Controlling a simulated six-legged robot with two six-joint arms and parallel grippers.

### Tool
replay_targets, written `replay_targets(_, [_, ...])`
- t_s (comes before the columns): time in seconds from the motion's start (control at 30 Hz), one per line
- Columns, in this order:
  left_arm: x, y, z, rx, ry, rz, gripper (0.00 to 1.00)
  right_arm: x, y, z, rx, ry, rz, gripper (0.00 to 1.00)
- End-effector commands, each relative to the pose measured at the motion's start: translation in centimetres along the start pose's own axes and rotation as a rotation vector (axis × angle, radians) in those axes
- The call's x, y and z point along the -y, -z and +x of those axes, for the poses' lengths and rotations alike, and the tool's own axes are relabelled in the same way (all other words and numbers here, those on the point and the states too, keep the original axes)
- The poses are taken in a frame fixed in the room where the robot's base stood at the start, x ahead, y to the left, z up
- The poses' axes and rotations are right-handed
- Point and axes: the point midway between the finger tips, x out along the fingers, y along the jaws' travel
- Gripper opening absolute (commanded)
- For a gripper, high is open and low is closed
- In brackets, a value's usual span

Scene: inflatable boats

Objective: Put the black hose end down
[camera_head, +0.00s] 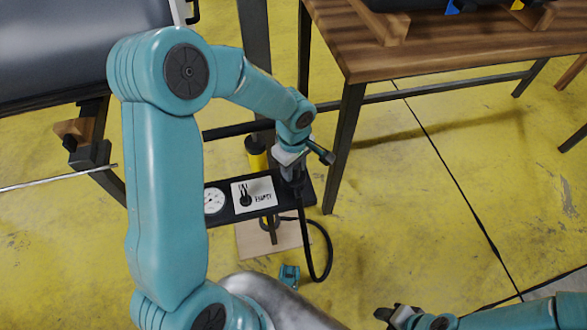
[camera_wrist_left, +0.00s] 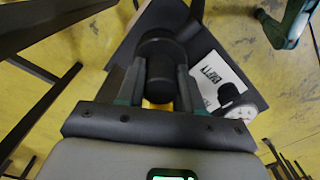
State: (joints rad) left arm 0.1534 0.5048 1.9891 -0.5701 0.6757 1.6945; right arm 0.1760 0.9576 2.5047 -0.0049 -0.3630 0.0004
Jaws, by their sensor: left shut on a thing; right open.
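My left gripper (camera_head: 291,166) is shut on the black hose end (camera_head: 292,187), over the right end of a dark panel (camera_head: 237,217). In the left wrist view, the hose end (camera_wrist_left: 160,62) is a thick black cylinder between the two fingers, with the panel behind it. I cannot tell whether its lower end touches the panel. A black hose (camera_head: 329,255) loops down from the panel's right end towards the floor. My right gripper (camera_head: 385,316) is open and empty at the bottom of the head view, apart from the panel.
The panel carries a round gauge (camera_head: 214,201) and a white label (camera_head: 254,194). A yellow cylinder (camera_head: 256,154) stands behind it. A small teal fitting (camera_head: 290,275) is below. A wooden table (camera_head: 450,47) stands at the upper right. The yellow floor at right is mostly clear.

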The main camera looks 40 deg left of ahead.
Motion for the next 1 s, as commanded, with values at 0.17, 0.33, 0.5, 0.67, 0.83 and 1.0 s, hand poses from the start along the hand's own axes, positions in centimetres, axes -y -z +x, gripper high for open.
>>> replay_targets(0.17, [0.0,0.0,0.2,0.001,0.0,-0.001,0.0,0.0,0.0,0.0,0.0,0.0,0.0,0.43])
replay_targets(0.33, [0.0,0.0,0.2,0.001,0.0,0.0,0.61,0.0,0.0,0.0,0.0,0.0,0.0,0.43])
replay_targets(0.5, [0.0,0.0,0.2,0.0,0.0,0.0,0.61,0.0,0.0,0.0,0.0,0.0,0.0,0.43])
replay_targets(0.67, [-0.1,0.0,-1.0,-0.001,-0.004,0.0,0.61,0.1,0.0,-0.4,0.0,0.0,0.0,0.43])
replay_targets(0.83, [-0.1,0.1,-4.7,-0.002,-0.005,0.0,0.61,0.6,0.0,-1.7,0.0,0.0,0.0,0.43])
replay_targets(1.0, [-0.1,0.0,-8.6,-0.001,-0.006,-0.001,0.61,1.0,-0.1,-2.7,0.0,0.0,0.0,0.43])
